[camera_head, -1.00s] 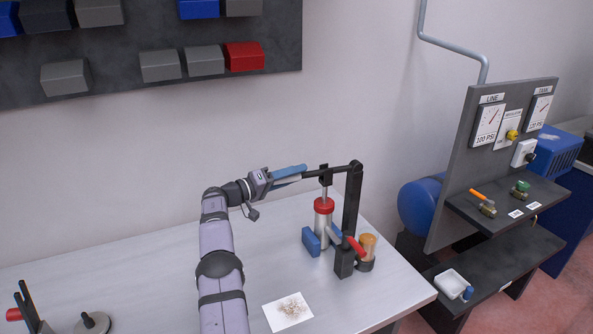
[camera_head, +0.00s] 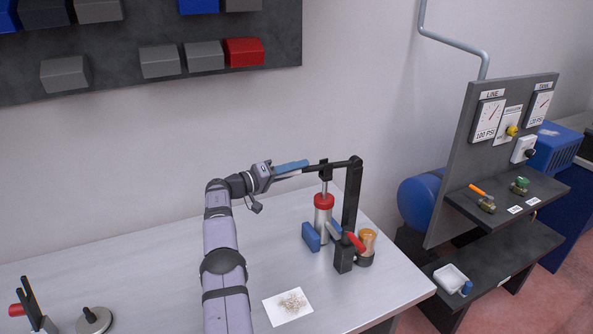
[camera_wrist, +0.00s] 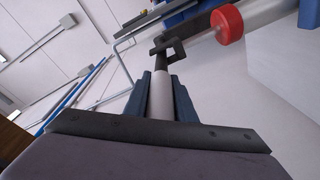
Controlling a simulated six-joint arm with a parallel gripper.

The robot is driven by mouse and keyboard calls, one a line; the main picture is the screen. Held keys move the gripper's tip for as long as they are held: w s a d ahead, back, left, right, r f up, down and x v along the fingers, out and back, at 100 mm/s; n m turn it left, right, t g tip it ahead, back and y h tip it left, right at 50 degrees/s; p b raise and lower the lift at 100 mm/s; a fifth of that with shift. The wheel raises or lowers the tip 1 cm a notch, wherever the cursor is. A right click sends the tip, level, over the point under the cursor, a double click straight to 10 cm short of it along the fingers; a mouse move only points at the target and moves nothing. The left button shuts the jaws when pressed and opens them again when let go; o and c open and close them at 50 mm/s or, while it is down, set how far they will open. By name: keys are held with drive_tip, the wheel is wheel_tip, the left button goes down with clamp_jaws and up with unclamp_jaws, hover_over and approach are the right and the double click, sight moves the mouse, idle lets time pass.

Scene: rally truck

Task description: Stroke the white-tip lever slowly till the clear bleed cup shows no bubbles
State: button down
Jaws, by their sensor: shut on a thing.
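My gripper (camera_head: 296,169) is shut on the white tip of the lever (camera_wrist: 161,98). The white tip sits between the two blue fingers in the wrist view. The black lever (camera_head: 341,163) runs right, close to level, to the top of a dark post (camera_head: 351,200). A rod runs down from the lever to an upright pale cylinder (camera_head: 323,222) with a red cap (camera_head: 323,201). The clear bleed cup (camera_head: 368,240) stands right of the post with amber liquid. It is too small to tell whether bubbles show in it.
A blue block (camera_head: 311,236) and a dark block with red and blue handles (camera_head: 344,252) stand near the cylinder. A speckled white card (camera_head: 288,306) lies on the pale bench (camera_head: 395,292). A dark gauge panel (camera_head: 463,150) stands at right. The bench's left middle is clear.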

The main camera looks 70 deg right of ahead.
drive_tip(key=shift+r+p, duration=0.35)
drive_tip(key=shift+r, duration=0.55)
drive_tip(key=r+y+p, duration=0.1)
drive_tip(key=p, duration=0.2)
drive_tip(key=shift+s+d+t, duration=0.1)
drive_tip(key=shift+d+t, duration=0.05)
drive_tip(key=shift+t, duration=0.25)
drive_tip(key=shift+d+r+p, duration=0.1)
drive_tip(key=shift+r+p, duration=0.1)
drive_tip(key=shift+p, duration=0.65)
drive_tip(key=shift+f, duration=0.1)
drive_tip(key=c, duration=1.5)
unclamp_jaws()
drive_tip(key=shift+f+b, duration=0.15)
drive_tip(key=shift+b, duration=0.55)
